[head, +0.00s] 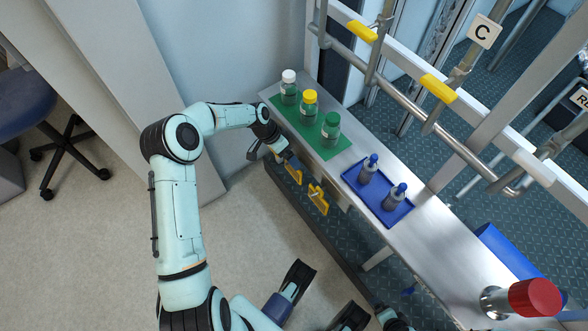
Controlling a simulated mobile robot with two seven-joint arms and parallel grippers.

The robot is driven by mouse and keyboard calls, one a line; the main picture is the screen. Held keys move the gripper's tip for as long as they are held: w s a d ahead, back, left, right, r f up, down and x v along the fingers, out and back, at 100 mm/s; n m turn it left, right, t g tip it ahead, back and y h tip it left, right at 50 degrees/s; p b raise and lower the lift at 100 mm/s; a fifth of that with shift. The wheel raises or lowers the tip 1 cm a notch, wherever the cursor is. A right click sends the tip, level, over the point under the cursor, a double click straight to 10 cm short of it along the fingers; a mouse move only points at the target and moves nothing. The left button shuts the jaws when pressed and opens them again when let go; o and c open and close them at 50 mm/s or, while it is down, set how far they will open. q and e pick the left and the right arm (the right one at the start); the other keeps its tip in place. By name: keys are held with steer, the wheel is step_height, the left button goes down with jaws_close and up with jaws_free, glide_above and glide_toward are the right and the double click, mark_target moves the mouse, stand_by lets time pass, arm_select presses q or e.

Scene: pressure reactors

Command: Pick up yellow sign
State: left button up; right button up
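Two small yellow signs hang at the front edge of the steel bench in the head view. The upper-left sign (293,173) is partly covered at its top by my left gripper. The second sign (318,199) is a little lower right and uncovered. My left gripper (272,156) is beside the upper-left sign, with its two fingers apart. One finger is close to that sign; I cannot tell whether they touch. Dark parts at the bottom edge, seemingly of my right gripper (322,298), are cut off by the frame, and their opening is unclear.
The bench bears a green mat (306,138) with three capped bottles and a blue tray (349,178) with two small bottles. A red-topped cylinder (535,298) stands at the right end. Pipes with yellow handles (438,88) run behind.

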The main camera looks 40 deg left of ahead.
arm_select(q)
steer(key=shift+w+d+f, duration=0.15)
steer(key=shift+d+f, duration=0.05)
steer(key=shift+f, duration=0.4)
steer(key=c, duration=1.2)
arm_select(e)
steer(key=shift+w+d+f, duration=0.1)
steer(key=shift+w+d, duration=0.05)
steer(key=shift+w, duration=0.15)
arm_select(q)
steer(key=shift+c, duration=0.2)
steer(key=shift+r, duration=0.15)
